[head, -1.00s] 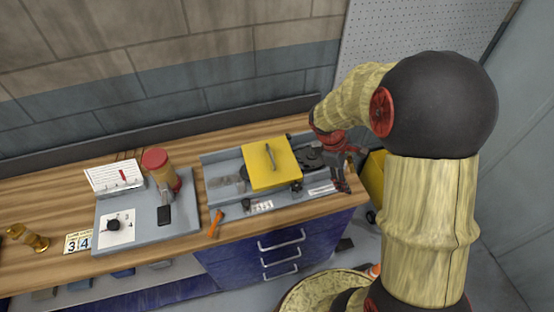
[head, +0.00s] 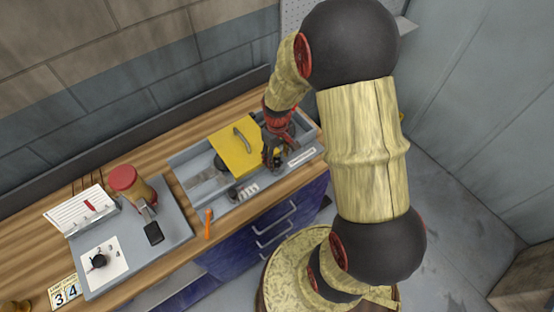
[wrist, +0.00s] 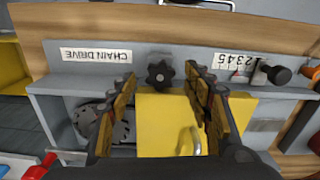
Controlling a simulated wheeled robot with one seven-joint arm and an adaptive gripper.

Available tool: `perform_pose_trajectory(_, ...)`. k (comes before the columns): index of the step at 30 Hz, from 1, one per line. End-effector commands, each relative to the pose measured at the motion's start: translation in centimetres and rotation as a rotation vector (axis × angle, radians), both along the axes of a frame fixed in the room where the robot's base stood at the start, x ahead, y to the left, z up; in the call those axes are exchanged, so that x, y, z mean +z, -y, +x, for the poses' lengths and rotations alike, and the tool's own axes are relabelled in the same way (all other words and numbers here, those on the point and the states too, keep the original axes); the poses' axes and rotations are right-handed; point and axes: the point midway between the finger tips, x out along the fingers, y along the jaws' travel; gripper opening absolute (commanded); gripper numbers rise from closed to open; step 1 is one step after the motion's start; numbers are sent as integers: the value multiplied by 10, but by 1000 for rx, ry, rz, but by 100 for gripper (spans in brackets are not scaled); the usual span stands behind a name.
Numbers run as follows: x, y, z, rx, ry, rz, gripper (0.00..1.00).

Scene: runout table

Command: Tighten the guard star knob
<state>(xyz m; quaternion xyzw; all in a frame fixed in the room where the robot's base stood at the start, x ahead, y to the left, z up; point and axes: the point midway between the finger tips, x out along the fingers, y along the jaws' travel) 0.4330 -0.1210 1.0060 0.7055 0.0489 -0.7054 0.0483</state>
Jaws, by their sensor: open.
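The guard star knob (wrist: 160,74) is a small black lobed knob on the grey front strip of the machine tray. It lies at the near edge of the yellow guard (wrist: 166,112), which also shows in the head view (head: 232,150) with its dark handle. In the wrist view my open gripper (wrist: 158,82) has one finger on each side of the knob, with a gap on both sides and nothing held. In the head view my gripper (head: 277,150) is at the guard's front right corner and hides the knob.
A round dark sprocket (wrist: 108,125) is beside the guard. An orange-handled tool (head: 208,223) and a grey board (head: 180,228) lie left.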

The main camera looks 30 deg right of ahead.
Motion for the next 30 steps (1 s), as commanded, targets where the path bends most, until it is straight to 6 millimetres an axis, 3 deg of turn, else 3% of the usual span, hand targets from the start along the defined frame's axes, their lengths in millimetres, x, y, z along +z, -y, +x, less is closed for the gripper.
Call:
perform_pose_trajectory(6,-15,0,0,1,-1,0,50)
perform_pose_trajectory(14,-16,0,0,1,0,0,50)
perform_pose_trajectory(30,-16,0,0,1,0,0,20)
